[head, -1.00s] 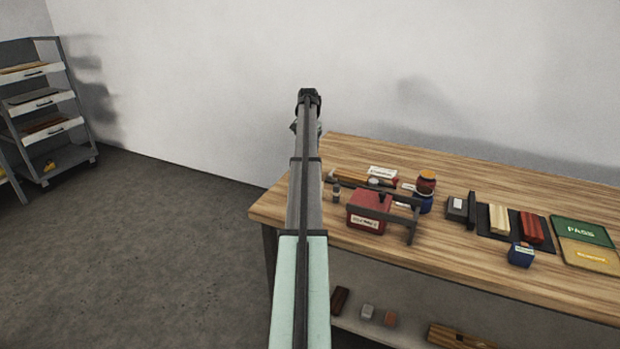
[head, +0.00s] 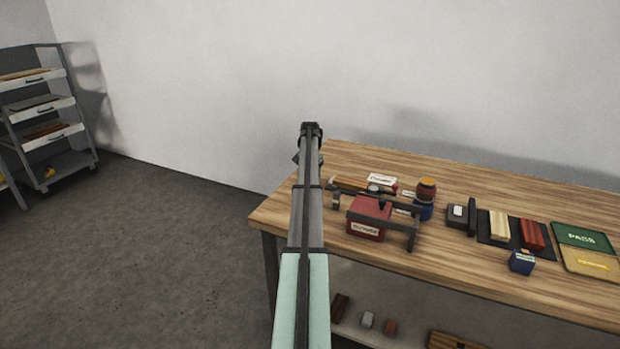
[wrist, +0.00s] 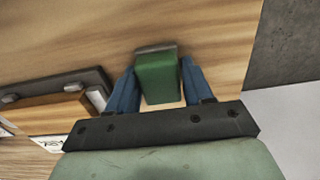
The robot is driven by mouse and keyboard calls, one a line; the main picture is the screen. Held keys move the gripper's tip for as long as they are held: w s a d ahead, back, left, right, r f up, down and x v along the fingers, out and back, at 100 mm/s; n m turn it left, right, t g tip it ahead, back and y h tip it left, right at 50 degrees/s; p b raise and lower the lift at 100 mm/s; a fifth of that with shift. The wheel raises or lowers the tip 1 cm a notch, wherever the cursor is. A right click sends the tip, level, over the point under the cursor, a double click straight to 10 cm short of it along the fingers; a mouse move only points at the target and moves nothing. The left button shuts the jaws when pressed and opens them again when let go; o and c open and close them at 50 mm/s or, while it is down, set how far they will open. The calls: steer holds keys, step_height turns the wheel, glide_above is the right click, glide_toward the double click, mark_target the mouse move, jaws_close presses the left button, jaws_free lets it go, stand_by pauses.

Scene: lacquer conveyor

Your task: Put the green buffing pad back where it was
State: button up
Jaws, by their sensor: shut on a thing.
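The green buffing pad (wrist: 157,78) is between the two blue fingers of my gripper (wrist: 158,85) in the wrist view, with a grey strip along its far edge. My gripper is shut on it, above the wooden bench top. In the head view my gripper (head: 309,158) is at the far end of my arm, near the bench's left back corner, and the pad is hidden there by the arm.
The wooden bench (head: 290,212) carries a red box (head: 368,218) behind a dark frame, stacked jars (head: 426,190), a blue box (head: 522,260), and a green PASS card (head: 582,237). In the wrist view, a brown-and-dark tool (wrist: 50,105) lies left of the gripper. A shelf cart (head: 50,110) stands far left.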

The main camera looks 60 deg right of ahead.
steer(key=shift+f, duration=0.1)
steer(key=o, duration=1)
step_height(320, 180, up, 12)
steer(key=shift+r, duration=0.2)
stand_by(0.3)
